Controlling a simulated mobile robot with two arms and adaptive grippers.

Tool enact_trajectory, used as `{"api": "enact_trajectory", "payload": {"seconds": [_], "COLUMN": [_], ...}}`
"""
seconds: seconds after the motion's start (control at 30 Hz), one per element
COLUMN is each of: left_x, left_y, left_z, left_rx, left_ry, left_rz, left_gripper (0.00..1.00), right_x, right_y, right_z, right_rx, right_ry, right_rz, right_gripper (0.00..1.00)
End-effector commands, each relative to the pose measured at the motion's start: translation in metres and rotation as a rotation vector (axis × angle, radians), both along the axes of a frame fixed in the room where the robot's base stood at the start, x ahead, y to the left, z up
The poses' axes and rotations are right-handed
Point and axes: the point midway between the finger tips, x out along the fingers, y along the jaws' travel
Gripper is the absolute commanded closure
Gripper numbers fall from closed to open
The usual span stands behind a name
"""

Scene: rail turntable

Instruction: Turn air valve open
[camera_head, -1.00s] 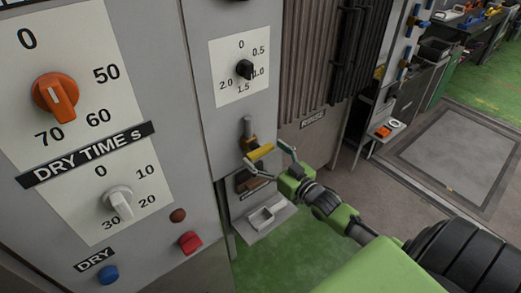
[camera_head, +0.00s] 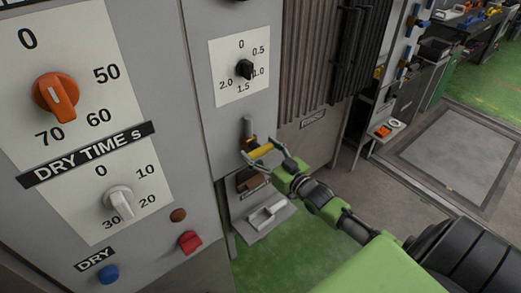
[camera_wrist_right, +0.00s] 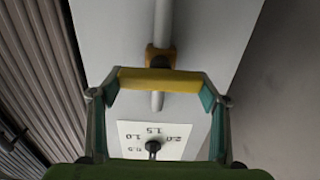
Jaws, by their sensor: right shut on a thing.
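The air valve has a yellow handle, seen in the head view (camera_head: 262,151) on the lower part of the grey panel, below the gauge dial. In the right wrist view the yellow handle (camera_wrist_right: 160,80) runs across between my two fingertips, in front of a brass-coloured valve body (camera_wrist_right: 161,57) on a grey pipe. My right gripper (camera_head: 266,155) is shut on the handle, with one finger at each end of it. In the head view the fingers partly hide the valve. My left gripper is not in view.
A black knob (camera_head: 244,69) with a numbered scale sits above the valve. A small grey tray (camera_head: 265,216) juts out below it. Orange (camera_head: 55,97) and white (camera_head: 118,202) knobs and red (camera_head: 190,242) and blue (camera_head: 108,274) buttons are on the left. Green floor lies below.

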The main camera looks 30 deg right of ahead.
Motion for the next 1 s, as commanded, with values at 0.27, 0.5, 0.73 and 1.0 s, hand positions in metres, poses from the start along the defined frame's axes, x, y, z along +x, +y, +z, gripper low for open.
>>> {"api": "enact_trajectory", "payload": {"seconds": [0.27, 0.5, 0.73, 1.0], "left_x": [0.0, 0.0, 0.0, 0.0], "left_y": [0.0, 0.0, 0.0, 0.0], "left_z": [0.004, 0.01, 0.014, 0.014], "left_rx": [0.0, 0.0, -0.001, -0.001], "left_ry": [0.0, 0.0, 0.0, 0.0], "left_rz": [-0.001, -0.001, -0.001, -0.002], "left_gripper": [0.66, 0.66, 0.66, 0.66], "right_x": [0.0, 0.0, 0.0, 0.0], "right_y": [0.001, 0.003, 0.004, 0.006], "right_z": [0.001, 0.001, 0.0, -0.002], "right_rx": [-0.095, -0.282, -0.5, -0.757], "right_ry": [-0.008, -0.024, -0.041, -0.061], "right_rz": [0.0, 0.0, -0.001, -0.002], "right_gripper": [0.53, 0.53, 0.53, 0.53]}}
